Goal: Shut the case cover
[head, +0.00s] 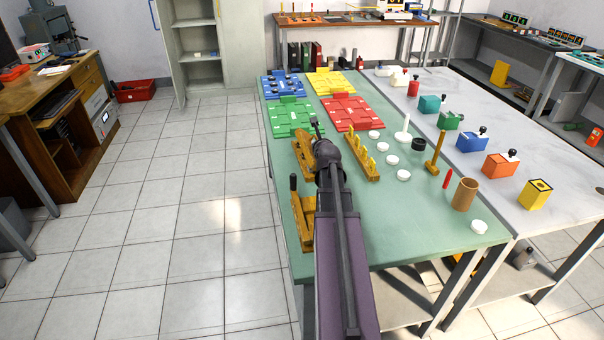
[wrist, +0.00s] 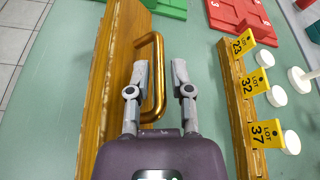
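A wooden panel (wrist: 118,70) with a brass-coloured handle (wrist: 150,42) runs along the left of the wrist view; I take it for the case cover. My gripper (wrist: 160,70) is open, its two fingers on either side of the handle's long bar. I cannot tell whether either finger touches the bar. In the head view my gripper (head: 318,132) is over the green bench top, beside a wooden piece (head: 302,146) partly hidden by my arm. Another wooden piece with a dark upright peg (head: 296,215) stands nearer. How far the cover is open cannot be told.
A wooden rack with yellow lot tags (wrist: 239,92) stands to the right of my gripper. White discs (head: 403,175), a wooden mallet (head: 436,152) and a brown cup (head: 464,195) are farther right. Red (head: 350,113) and green (head: 292,118) trays lie beyond.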

